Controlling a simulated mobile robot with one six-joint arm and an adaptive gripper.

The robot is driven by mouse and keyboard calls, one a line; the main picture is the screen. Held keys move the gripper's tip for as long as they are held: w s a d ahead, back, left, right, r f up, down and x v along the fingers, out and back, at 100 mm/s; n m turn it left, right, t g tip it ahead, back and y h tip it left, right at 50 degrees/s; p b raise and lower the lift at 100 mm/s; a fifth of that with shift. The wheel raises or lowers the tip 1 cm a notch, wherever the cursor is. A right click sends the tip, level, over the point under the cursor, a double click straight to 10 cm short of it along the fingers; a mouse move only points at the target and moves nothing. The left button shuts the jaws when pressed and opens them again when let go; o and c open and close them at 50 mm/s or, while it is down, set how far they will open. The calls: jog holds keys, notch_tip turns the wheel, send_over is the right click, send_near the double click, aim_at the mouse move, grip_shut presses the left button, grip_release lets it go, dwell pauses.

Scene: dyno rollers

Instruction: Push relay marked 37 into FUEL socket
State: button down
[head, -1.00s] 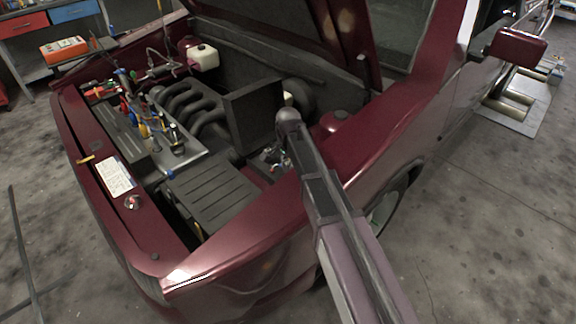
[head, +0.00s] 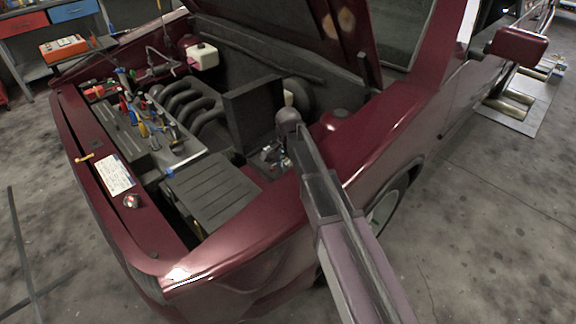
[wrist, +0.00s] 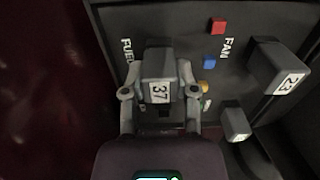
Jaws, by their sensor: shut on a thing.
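The grey relay marked 37 (wrist: 158,68) is held between the fingers of my gripper (wrist: 159,82) in the wrist view. My gripper is shut on it. The FUEL label (wrist: 127,50) is on the dark fuse box panel just left of the relay. A dark socket area (wrist: 164,112) shows just below the relay; whether the relay touches or sits in a socket I cannot tell. In the head view my arm reaches over the fender to the fuse box area (head: 268,160), and my gripper is largely hidden there.
A relay marked 23 (wrist: 278,68) stands right of the FAN label (wrist: 228,48). A smaller grey relay (wrist: 236,124) is at lower right. A red fuse (wrist: 218,26), a blue fuse (wrist: 210,64) and a yellow one (wrist: 203,88) are close by. The raised black cover (head: 252,115) stands beside my arm.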

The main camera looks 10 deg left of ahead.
jog(key=shift+f, duration=0.15)
jog(key=shift+c, duration=1.5)
grip_release()
notch_tip(320, 180, up, 8)
jog(key=p, duration=0.8)
jog(key=shift+r, duration=0.25)
jog(key=shift+w+d+f, duration=0.15)
jog(key=shift+w, duration=0.15)
jog(key=w+d+f+b, duration=0.2)
jog(key=w+d, duration=0.4)
jog(key=w, duration=0.1)
jog(key=shift+w+d+f, duration=0.15)
jog(key=shift+w+f, duration=0.05)
jog(key=shift+w, duration=0.15)
